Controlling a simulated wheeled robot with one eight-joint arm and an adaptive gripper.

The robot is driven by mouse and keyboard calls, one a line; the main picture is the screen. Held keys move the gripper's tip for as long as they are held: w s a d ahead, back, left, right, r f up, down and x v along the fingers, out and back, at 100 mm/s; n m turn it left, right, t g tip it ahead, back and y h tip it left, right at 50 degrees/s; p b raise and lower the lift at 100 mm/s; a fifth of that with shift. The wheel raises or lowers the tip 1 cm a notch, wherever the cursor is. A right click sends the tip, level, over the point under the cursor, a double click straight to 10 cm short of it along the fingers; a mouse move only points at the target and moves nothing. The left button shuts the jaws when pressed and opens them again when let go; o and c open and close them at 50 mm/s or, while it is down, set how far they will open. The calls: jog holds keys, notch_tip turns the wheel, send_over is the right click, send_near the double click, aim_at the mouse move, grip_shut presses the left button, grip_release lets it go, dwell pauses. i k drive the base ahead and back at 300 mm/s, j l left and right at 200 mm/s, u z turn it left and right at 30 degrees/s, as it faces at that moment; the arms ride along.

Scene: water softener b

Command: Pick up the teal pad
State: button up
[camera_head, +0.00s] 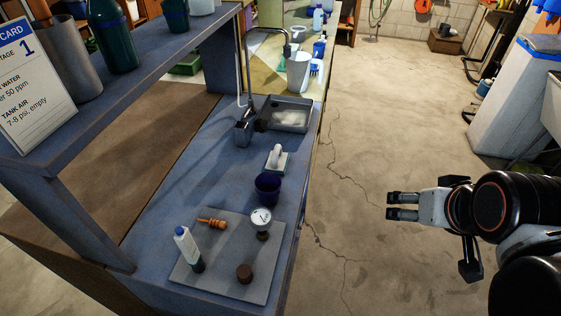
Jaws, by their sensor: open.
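A small block with a white handle (277,156) sits on the blue-grey bench top, between the dark blue cup and the grey basin. Its flat base (284,168) looks pale greenish and may be the teal pad; it is too small to be sure. My gripper (390,205) is at the right, over the bare floor, pointing left towards the bench. It is open and empty, well apart from the block and the bench edge.
A dark blue cup (267,188) stands just in front of the block. A grey board (215,280) holds a gauge (261,219), a bottle (188,248) and small parts. A grey basin (287,113) and faucet (284,50) stand behind. A raised shelf (130,75) overhangs the left.

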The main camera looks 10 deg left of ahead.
aim_at(276, 162)
jog(key=i+l+u, duration=0.55)
jog(key=i+l, duration=0.2)
jog(key=l, duration=0.2)
jog(key=u, duration=1.1)
